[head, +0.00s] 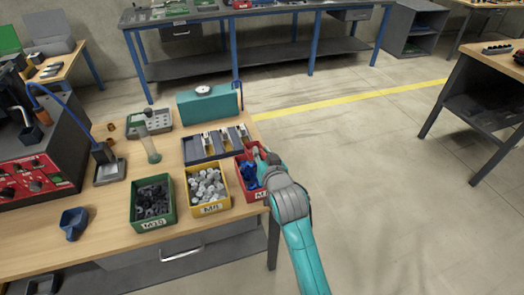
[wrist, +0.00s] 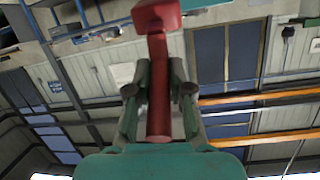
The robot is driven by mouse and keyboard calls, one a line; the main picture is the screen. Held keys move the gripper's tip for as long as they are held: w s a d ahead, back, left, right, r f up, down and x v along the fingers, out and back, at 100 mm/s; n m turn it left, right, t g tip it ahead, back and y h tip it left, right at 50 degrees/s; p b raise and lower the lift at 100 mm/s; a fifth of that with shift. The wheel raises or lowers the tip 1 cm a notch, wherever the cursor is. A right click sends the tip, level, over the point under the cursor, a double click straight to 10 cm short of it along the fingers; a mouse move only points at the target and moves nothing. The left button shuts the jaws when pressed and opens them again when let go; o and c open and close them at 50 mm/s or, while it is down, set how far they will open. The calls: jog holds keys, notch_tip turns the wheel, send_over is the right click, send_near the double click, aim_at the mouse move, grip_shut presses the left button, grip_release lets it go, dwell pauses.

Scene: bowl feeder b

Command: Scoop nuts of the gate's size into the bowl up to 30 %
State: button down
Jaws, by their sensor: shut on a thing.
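My gripper (wrist: 160,88) is shut on the handle of a red scoop (wrist: 157,15) in the wrist view; the scoop's head points away from me. In the head view my gripper (head: 262,165) is over the red bin (head: 263,194) at the right table edge and hides part of it. Blue pieces (head: 249,174) show in that bin. The yellow bin (head: 211,209), labelled M8, holds grey nuts (head: 207,186). The green bin (head: 155,224), labelled M10, holds dark nuts (head: 152,200). The red scoop is not clear in the head view. I cannot make out the bowl's fill.
A blue scoop (head: 74,223) lies at the table's left front. A red control box (head: 35,178) stands far left, beside a grey tray (head: 109,173). Behind the bins are a dark rack (head: 195,155), a teal gauge box (head: 209,103) and a clear cylinder (head: 150,148).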

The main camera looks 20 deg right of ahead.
notch_tip(320, 180, down, 9)
jog(key=g, duration=0.1)
jog(key=shift+w+r, duration=0.2)
jog(key=shift+w, duration=0.15)
dwell(0.3)
jog(key=shift+r, duration=0.1)
dwell(0.8)
